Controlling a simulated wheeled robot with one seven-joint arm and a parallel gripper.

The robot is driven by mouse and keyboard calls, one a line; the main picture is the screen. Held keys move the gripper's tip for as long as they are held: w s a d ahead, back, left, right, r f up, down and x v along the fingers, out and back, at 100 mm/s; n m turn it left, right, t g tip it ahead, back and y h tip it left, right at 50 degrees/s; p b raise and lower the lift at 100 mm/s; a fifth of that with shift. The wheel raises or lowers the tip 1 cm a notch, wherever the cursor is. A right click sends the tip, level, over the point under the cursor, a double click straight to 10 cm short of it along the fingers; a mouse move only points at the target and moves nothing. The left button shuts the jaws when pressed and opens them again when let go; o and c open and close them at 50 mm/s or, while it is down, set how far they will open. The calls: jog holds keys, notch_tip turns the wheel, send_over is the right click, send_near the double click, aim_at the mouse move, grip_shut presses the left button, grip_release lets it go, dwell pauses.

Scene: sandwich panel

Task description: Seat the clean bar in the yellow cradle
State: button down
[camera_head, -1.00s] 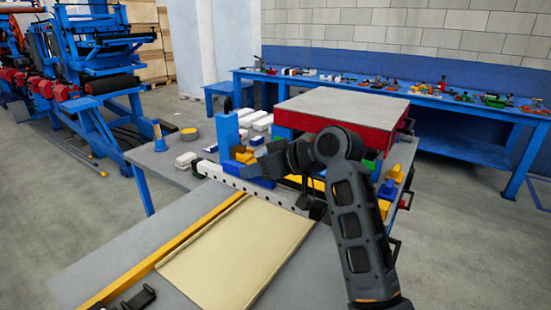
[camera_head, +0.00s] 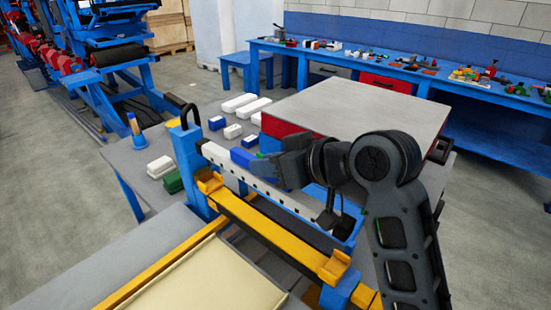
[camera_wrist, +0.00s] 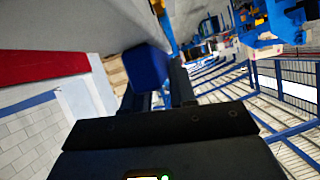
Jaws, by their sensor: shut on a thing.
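The clean bar (camera_head: 236,172) is long and white, with a row of dark holes along its side. My gripper (camera_head: 268,166) is shut on a blue block-like part (camera_head: 243,157) at the bar's far side, which also shows in the wrist view (camera_wrist: 147,67) between the fingers. The yellow cradle (camera_head: 265,222) is a long beam with raised seats at its left end (camera_head: 209,182) and right end (camera_head: 335,266). The bar appears above and behind the cradle, roughly along it, apart from both visible seats.
A blue post (camera_head: 187,165) with a black hook stands beside the cradle's left end. A red box with a grey top (camera_head: 350,105) is behind my arm. White blocks (camera_head: 238,102) lie on the grey table. A beige sheet (camera_head: 212,280) lies in front.

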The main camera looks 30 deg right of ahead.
aim_at(300, 207)
notch_tip(300, 207, down, 9)
jog(key=b, duration=0.7)
jog(key=shift+f, duration=0.3)
dwell(1.7)
jog(key=c, duration=0.8)
grip_release()
jog(key=shift+c, duration=0.2)
jog(key=v, duration=0.7)
jog(key=shift+s+r+b, duration=0.1)
jog(key=shift+s+b, duration=0.2)
jog(key=shift+s, duration=0.1)
